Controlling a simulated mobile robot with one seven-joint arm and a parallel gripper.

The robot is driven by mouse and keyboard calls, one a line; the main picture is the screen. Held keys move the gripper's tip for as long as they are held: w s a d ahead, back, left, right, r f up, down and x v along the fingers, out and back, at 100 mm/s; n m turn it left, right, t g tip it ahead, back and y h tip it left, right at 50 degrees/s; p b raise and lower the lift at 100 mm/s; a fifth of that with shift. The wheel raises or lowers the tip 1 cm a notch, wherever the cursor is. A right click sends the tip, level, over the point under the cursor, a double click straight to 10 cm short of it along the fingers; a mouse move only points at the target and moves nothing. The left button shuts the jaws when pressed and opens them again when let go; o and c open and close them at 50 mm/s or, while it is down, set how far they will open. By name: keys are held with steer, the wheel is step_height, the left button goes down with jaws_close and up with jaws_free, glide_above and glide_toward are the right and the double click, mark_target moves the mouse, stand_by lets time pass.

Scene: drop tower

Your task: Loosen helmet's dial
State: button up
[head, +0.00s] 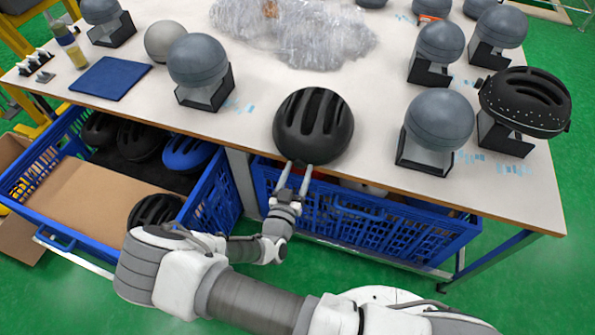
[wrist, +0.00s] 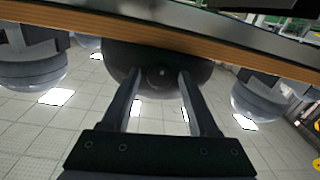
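A black vented helmet (head: 314,125) sits at the front edge of the white table (head: 250,139). My gripper (head: 293,177) is at the helmet's near side, with two pale fingers pointing at it. In the wrist view the underside of the helmet (wrist: 122,58) is dark, and a small round black dial (wrist: 159,76) shows in its middle. My gripper (wrist: 159,74) is open there, with one finger on each side of the dial and visible gaps between. I cannot tell how deep the fingertips reach along the dial. The wrist picture appears upside down.
Grey head forms on black stands (head: 436,130) stand left and right of the helmet; one holds another black helmet (head: 526,101). Plastic wrap (head: 290,32) lies behind. Blue crates (head: 365,220) sit below the table edge. A dark blue pad (head: 110,78) lies at the left.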

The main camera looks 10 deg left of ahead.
steer(key=shift+o, duration=0.5)
steer(key=shift+s, duration=0.2)
steer(key=s, duration=1.7)
steer(key=shift+a+b, duration=0.25)
steer(key=shift+b, duration=0.05)
